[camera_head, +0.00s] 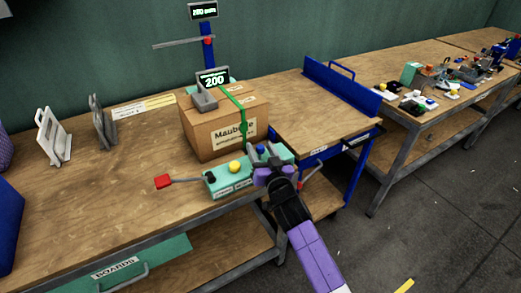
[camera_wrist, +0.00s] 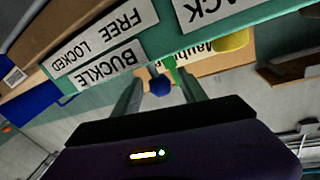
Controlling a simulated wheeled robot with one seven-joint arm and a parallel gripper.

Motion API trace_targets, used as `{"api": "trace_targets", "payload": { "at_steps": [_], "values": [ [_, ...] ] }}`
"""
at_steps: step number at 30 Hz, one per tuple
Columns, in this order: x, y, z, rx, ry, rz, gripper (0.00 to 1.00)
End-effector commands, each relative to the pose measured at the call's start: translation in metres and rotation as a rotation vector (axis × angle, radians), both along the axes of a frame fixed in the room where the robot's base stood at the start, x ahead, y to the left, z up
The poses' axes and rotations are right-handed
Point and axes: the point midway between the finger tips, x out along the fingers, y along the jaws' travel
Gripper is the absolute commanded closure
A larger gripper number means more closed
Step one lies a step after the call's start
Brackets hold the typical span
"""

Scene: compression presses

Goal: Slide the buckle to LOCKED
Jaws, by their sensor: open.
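The buckle control is a small blue knob (camera_head: 261,149) at the right part of a green panel (camera_head: 222,181). In the wrist view the blue knob (camera_wrist: 160,85) sits between my two open fingers; I cannot tell whether they touch it. My gripper (camera_head: 268,163), also in the wrist view (camera_wrist: 160,78), reaches the panel's right end from the front. Upside-down white labels read BUCKLE (camera_wrist: 98,75) and FREE LOCKED (camera_wrist: 98,37). The knob lies nearer the FREE end in the wrist view. Its slot is hidden.
A yellow knob (camera_head: 235,167) and a black knob (camera_head: 211,178) sit left on the panel. A red-handled lever (camera_head: 165,181) sticks out left. A cardboard box (camera_head: 206,131) with a green strap (camera_head: 243,127) stands behind. A blue-railed bench (camera_head: 340,90) is right.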

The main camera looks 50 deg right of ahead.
Motion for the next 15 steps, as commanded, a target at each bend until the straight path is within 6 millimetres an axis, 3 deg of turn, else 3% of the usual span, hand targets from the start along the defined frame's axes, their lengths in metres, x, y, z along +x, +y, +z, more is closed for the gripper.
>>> {"api": "trace_targets", "payload": {
  "at_steps": [9,15],
  "values": [
    [0.0028,-0.0013,0.0001,-0.001,0.0,0.0,0.5],
    [0.0027,-0.0012,0.0001,-0.001,0.0,0.0,0.88]
  ]
}}
